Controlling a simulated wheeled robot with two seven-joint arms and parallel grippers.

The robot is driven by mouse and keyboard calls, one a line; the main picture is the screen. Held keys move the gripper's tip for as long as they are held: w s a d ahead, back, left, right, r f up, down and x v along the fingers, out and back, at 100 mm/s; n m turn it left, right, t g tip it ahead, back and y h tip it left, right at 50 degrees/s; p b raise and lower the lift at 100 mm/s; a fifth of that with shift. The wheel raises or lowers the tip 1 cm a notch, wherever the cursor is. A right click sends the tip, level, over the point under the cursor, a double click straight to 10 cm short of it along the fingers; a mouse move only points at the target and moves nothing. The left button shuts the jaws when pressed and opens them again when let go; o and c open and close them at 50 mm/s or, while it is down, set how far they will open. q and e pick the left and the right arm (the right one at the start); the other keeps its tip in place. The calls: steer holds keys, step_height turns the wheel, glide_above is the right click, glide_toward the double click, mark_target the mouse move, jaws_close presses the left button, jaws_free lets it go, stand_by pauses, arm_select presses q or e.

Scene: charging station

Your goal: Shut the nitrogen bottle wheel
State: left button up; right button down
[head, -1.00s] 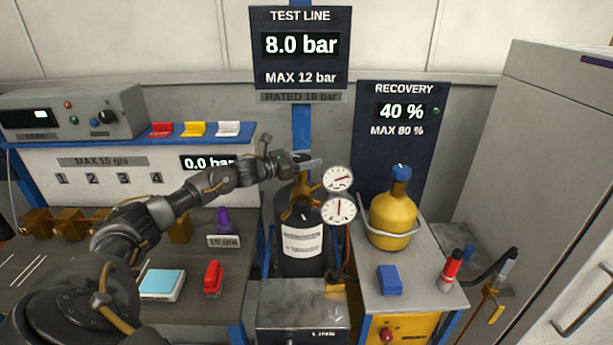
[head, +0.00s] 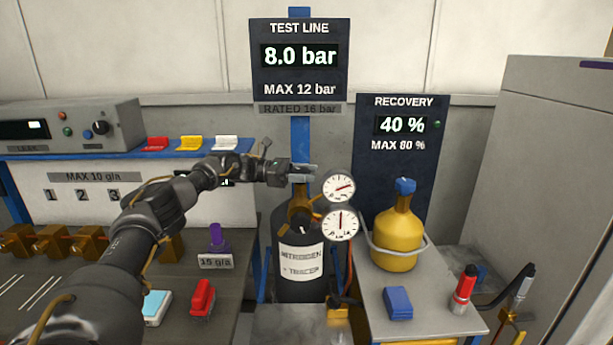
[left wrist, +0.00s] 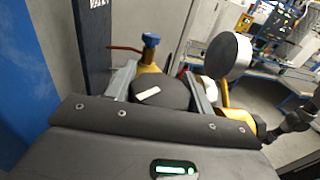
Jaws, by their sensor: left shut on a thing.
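The nitrogen bottle (head: 298,262) is a dark cylinder with a white "NITROGEN + TRACER" label. It stands upright with a brass valve (head: 299,207) on top and two round gauges (head: 340,224) at its right. My left gripper (head: 303,173) reaches in from the left at the top of the valve. In the left wrist view, its two grey fingers (left wrist: 161,88) are on either side of a dark round wheel (left wrist: 160,93) with a white mark, and are shut on it. In the head view the gripper mostly hides the wheel. My right gripper is not seen.
The test line display (head: 300,60) reads 8.0 bar, MAX 12 bar. The recovery display (head: 403,135) reads 40 %. A yellow bottle (head: 397,240) stands close at the right.

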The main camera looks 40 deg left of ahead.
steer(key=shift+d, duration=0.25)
arm_select(q)
steer(key=o, duration=1)
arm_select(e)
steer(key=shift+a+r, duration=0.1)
